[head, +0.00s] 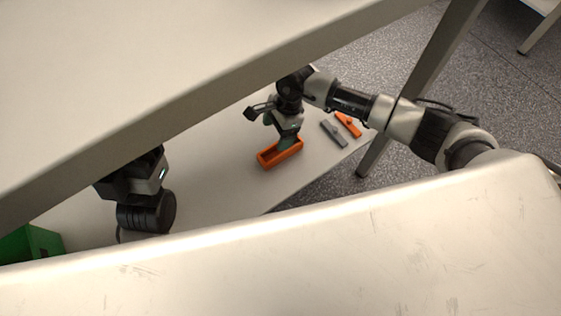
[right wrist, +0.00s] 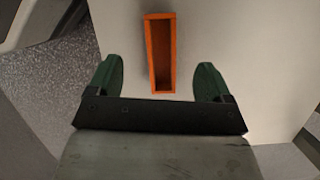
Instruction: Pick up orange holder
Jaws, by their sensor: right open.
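The orange holder (head: 281,155) is an open, long narrow box on the lower shelf in the head view. In the right wrist view the orange holder (right wrist: 161,52) lies lengthwise between and beyond the fingers. My right gripper (head: 288,142) is over the holder in the head view. In the right wrist view the green fingers of my right gripper (right wrist: 159,83) are spread wide, with a gap on each side of the holder. Part of the left arm shows at the left of the head view; its fingers are hidden.
A grey clip-like part (head: 334,134) and an orange one (head: 348,124) lie on the shelf (head: 215,165) to the right. A green box (head: 40,241) stands at the far left. A tabletop (head: 130,70) overhangs the shelf, and a table leg (head: 425,80) stands at the right.

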